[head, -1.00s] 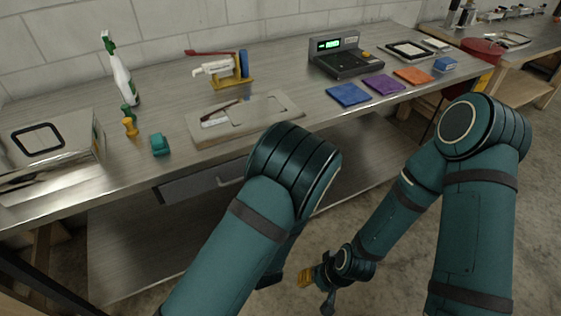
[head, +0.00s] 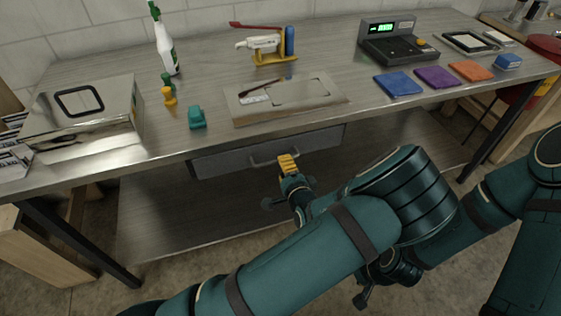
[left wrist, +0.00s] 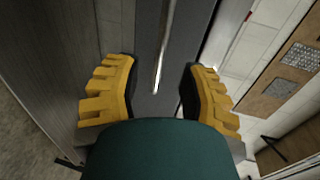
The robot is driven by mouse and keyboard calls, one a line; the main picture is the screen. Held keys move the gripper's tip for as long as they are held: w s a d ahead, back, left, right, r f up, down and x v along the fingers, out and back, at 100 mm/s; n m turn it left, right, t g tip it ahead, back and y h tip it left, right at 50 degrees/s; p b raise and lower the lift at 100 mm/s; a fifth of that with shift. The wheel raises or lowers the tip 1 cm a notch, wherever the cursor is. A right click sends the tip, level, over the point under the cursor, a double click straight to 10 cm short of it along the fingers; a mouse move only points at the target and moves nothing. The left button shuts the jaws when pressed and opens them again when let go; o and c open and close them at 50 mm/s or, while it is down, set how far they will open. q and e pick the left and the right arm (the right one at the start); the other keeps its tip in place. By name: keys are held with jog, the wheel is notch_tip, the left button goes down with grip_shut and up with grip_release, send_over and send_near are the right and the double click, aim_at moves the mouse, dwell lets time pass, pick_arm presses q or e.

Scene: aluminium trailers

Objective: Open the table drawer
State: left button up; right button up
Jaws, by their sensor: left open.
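The grey table drawer (head: 226,162) is shut under the front edge of the metal table (head: 330,122). Its pale bar handle (head: 262,161) is on the front. My left gripper (head: 287,162), with yellow fingers, is just in front of the handle, at its right part. In the left wrist view the handle (left wrist: 164,45) runs along the middle, between the lines of the two open yellow fingers (left wrist: 155,92). I see no finger touching it.
On the table are a metal box (head: 85,118), a spray bottle (head: 165,45), a teal item (head: 197,118), a board (head: 235,106), a scale (head: 395,45) and coloured cloths (head: 398,84). A lower shelf (head: 190,215) lies below the drawer. A table leg (head: 80,245) stands left.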

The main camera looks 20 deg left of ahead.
pick_arm(q)
jog(key=shift+b+x, duration=0.35)
jog(key=shift+x, duration=2.05)
grip_shut()
